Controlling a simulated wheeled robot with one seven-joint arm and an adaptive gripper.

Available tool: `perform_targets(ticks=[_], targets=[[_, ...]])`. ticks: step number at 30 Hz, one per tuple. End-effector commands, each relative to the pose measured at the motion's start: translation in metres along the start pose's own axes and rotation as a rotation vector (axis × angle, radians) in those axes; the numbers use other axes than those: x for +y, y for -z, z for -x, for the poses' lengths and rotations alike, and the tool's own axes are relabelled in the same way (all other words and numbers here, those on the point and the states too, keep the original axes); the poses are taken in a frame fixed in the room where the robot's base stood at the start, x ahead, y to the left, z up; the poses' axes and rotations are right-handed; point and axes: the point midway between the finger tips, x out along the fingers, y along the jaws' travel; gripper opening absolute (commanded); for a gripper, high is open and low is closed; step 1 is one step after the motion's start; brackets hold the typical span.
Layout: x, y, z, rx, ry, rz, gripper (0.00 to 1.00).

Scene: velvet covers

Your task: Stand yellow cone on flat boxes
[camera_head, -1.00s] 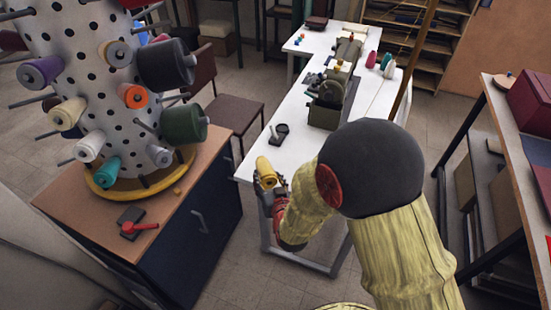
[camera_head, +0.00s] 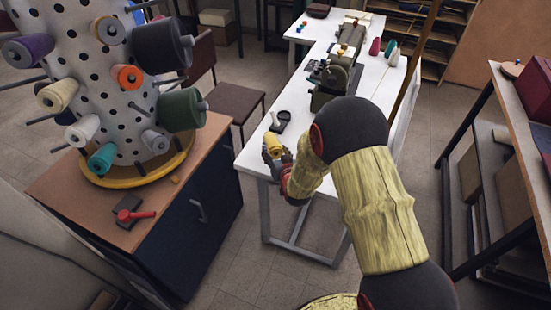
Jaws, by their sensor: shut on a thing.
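The yellow cone (camera_head: 273,143) is small in view and lies tilted in my gripper (camera_head: 272,153), which is shut on it. My gripper is at the near left end of the long white table (camera_head: 250,152); whether the cone touches the table cannot be told. My gripper's fingertips are small and partly hidden by the cone and my arm.
A small black holder (camera_head: 280,121) sits on the table just beyond the cone. A dark green machine (camera_head: 333,80) stands farther along, with red and teal cones beyond. A dotted spool tower (camera_head: 100,75) stands on the left cabinet (camera_head: 60,180). A brown chair (camera_head: 235,102) is near the table.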

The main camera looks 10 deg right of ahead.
Motion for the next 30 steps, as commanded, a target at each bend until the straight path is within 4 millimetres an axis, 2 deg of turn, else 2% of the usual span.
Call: perform_targets(ticks=[5,11,23,24,30], targets=[[0.005,-0.007,-0.009,0.000,0.000,0.000,0.18],[0.009,-0.033,-0.018,0.000,0.001,0.000,0.18],[0.009,-0.036,-0.019,0.002,0.001,0.000,0.18],[0.009,-0.036,-0.018,0.001,0.000,0.000,0.49],[0.009,-0.035,-0.018,0.001,0.000,0.000,0.61]])
